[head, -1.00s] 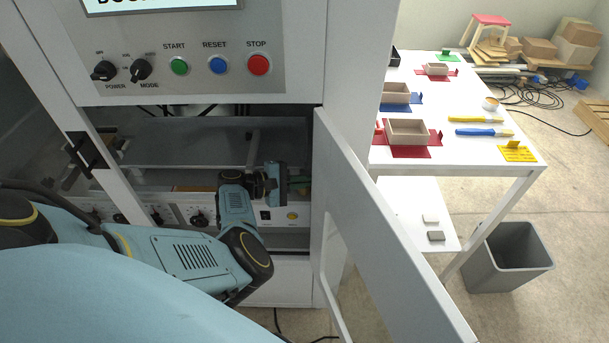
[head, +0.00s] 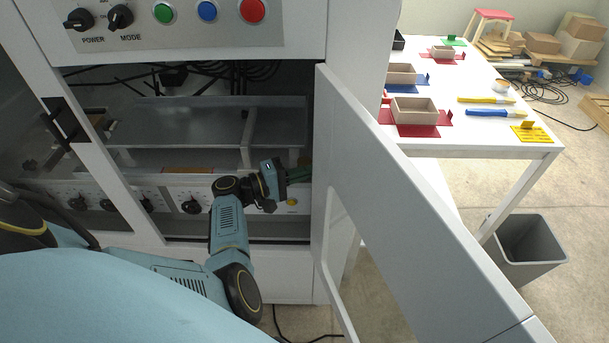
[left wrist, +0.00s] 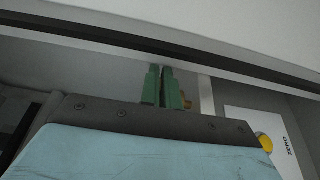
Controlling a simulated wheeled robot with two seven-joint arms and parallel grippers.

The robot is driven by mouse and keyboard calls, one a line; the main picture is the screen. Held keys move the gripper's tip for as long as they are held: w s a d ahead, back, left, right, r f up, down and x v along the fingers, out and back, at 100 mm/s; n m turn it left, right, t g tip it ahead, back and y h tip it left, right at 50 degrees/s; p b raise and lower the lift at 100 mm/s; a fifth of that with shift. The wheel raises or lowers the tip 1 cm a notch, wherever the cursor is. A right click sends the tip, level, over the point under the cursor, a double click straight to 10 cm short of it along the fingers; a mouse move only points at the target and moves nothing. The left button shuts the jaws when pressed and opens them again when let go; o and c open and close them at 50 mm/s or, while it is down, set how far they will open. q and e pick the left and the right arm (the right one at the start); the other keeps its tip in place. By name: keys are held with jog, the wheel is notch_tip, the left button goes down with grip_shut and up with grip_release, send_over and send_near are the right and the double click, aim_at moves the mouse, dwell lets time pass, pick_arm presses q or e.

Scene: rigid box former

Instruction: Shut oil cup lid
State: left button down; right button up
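My left gripper (head: 298,174) reaches into the open cabinet bay near its right side, above the lower control panel. Its two green fingers show side by side in the left wrist view (left wrist: 162,88), nearly together with only a thin gap and nothing visible between them. A small brass-coloured part (left wrist: 187,103) shows just right of the fingers, partly hidden by them. It may belong to the oil cup, but I cannot make out a lid or whether it is open. In the head view the oil cup is not distinguishable. My right gripper is not in view.
The open cabinet door (head: 400,210) stands close to the right of my left gripper. A metal shelf (head: 190,120) lies behind and above it. A panel with knobs and a yellow button (head: 292,202) is below. A white table (head: 470,130) stands beyond the door.

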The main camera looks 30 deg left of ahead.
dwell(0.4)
pick_arm(q)
jog(key=c, duration=1.6)
grip_release()
jog(key=shift+c, duration=0.2)
jog(key=v, duration=1.3)
jog(key=shift+s+a+b, duration=0.2)
jog(key=shift+b, duration=0.1)
jog(key=shift+f, duration=0.1)
